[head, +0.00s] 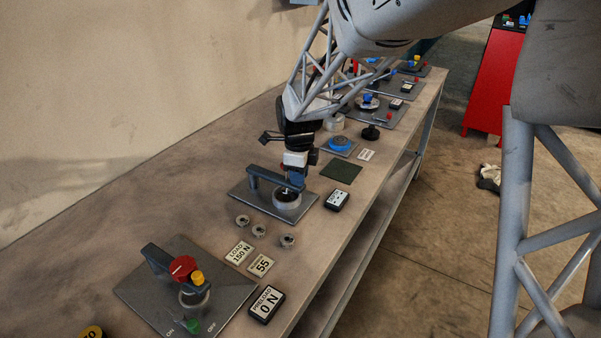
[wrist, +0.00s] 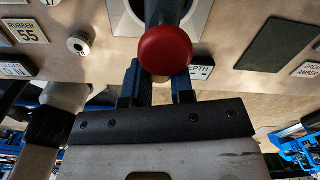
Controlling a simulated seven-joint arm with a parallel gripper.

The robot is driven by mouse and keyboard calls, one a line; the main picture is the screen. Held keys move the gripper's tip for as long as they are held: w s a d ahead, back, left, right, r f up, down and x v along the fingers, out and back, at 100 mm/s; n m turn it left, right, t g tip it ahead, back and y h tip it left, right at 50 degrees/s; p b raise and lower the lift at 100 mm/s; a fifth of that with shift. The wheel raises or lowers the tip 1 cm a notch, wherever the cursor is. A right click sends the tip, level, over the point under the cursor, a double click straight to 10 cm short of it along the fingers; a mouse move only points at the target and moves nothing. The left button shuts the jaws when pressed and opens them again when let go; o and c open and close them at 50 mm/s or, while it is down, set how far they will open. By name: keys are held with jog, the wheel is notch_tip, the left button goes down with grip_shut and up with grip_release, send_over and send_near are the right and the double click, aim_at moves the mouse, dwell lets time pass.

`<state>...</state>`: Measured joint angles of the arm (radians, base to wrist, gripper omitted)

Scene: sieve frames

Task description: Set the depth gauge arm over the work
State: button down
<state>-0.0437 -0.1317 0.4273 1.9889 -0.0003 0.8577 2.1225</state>
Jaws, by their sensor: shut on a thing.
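The depth gauge stands on a grey metal plate (head: 243,194) in the middle of the bench. Its dark swing arm (head: 268,178) runs from a post at the left to above a pale ring-shaped holder (head: 287,201). In the wrist view the dark arm (wrist: 165,12) ends in a red knob (wrist: 165,50), with the holder's pale rim (wrist: 203,15) behind it. My gripper (wrist: 157,88) has its blue fingers at either side of the knob end, shut on the arm. In the head view my gripper (head: 297,178) covers the arm's end; the holder's contents are mostly hidden.
A depth readout (head: 337,200) lies right of the plate. Several small metal discs (head: 259,230) and label cards (head: 239,252) lie in front. A preload station plate (head: 208,258) stands nearer, and a dark green mat (head: 341,172) lies beyond. The bench's right edge is close.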

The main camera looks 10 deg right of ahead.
jog(key=c, duration=1)
grip_release()
jog(key=shift+r, duration=0.1)
jog(key=shift+r, duration=3.85)
jog(key=shift+s, duration=0.1)
